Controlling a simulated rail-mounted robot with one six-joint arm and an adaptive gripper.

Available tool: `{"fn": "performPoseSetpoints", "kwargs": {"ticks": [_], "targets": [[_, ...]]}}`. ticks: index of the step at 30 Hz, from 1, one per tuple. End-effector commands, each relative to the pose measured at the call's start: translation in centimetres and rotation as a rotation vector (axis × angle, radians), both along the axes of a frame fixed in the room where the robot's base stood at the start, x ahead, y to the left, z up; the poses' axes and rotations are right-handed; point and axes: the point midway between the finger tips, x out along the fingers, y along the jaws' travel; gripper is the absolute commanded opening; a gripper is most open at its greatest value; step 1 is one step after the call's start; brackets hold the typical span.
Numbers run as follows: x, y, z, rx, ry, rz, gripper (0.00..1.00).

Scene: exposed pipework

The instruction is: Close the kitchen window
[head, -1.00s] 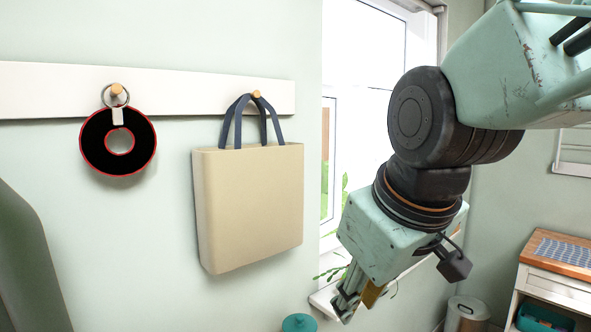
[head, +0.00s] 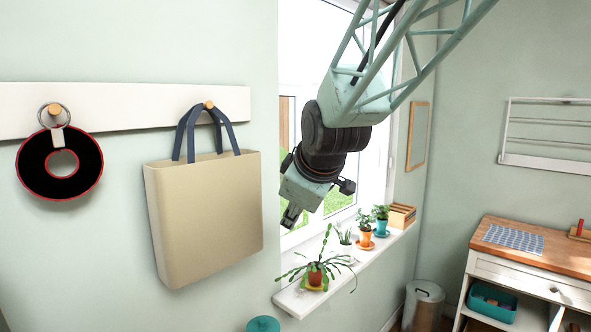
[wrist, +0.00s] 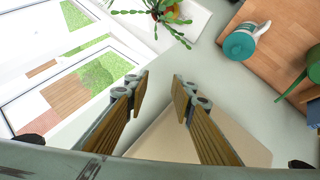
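The white-framed kitchen window (head: 305,35) is in the wall right of the tote bag, partly behind my arm in the head view. In the wrist view its white frames and glass (wrist: 95,74) fill the left side, with grass and paving beyond. I cannot tell how far the sash stands open, and no handle is clear. My gripper (head: 291,216) hangs in front of the lower window, above the sill. In the wrist view my gripper (wrist: 160,84) has its two fingers apart with nothing between the tips. I see no contact with the window.
The white sill (head: 295,298) holds a trailing plant (head: 315,277), smaller potted plants (head: 365,238) and a wooden box (head: 402,214). A beige tote bag (head: 205,215) hangs left of my gripper. A bin (head: 424,300) and wood-topped cabinet (head: 505,255) stand at right.

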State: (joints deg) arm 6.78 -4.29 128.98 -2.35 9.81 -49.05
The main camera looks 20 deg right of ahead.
Motion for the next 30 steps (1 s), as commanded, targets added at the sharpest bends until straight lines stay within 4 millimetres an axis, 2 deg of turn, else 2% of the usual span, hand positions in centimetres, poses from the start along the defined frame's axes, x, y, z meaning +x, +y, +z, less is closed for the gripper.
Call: {"fn": "performPoseSetpoints", "kwargs": {"ticks": [3, 15, 30], "targets": [[2.9, -1.0, 0.6, -0.049, -0.023, 0.035, 0.23], [11.7, -4.2, 2.0, -0.232, -0.109, 0.157, 0.23], [21.1, -8.3, 2.6, -0.473, -0.201, 0.281, 0.23]]}}
